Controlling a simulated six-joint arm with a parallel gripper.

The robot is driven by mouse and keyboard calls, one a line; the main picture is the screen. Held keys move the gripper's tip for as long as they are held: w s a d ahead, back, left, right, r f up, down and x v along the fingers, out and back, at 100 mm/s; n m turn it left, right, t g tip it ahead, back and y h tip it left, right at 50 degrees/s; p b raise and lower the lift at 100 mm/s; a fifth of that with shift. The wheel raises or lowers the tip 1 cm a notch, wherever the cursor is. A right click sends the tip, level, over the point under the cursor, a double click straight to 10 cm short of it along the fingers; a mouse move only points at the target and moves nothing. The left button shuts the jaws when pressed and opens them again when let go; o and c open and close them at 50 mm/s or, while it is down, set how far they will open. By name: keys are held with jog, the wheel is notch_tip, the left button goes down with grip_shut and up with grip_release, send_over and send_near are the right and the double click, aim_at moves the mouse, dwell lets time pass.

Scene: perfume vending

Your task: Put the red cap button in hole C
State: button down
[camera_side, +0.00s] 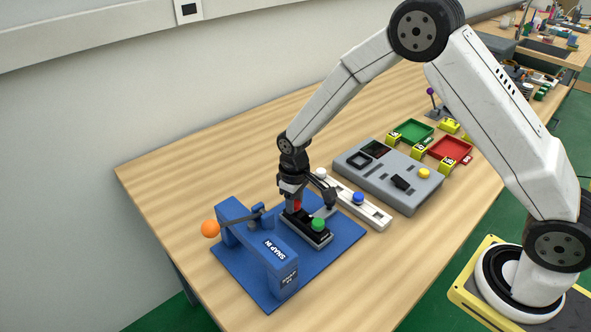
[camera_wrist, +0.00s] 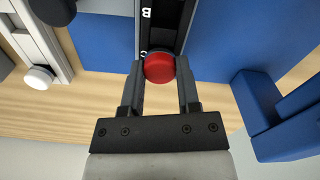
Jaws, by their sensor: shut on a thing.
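The red cap button (camera_wrist: 159,67) is between the two fingers of my gripper (camera_wrist: 159,82) in the wrist view. My gripper is shut on it. In the side view, a little red shows beneath my gripper (camera_side: 297,206), at the far end of the black hole strip (camera_side: 322,240). The strip also shows in the wrist view (camera_wrist: 161,22), with letters B and C along it. The red cap is over the C end and hides the hole there. I cannot tell whether it is seated. A green button (camera_side: 318,224) is at the strip's near end.
The strip lies on a blue base (camera_side: 258,285) beside a blue snap-in press (camera_side: 262,255) with an orange ball handle (camera_side: 210,229). A pale rail (camera_side: 374,211) carries a blue cap (camera_side: 358,198) and a white cap (camera_wrist: 38,78). A grey panel (camera_side: 408,200) stands to the right.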

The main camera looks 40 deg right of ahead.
dwell(0.3)
grip_release()
dwell(0.3)
jog(key=shift+r, duration=0.1)
jog(key=shift+r, duration=3.35)
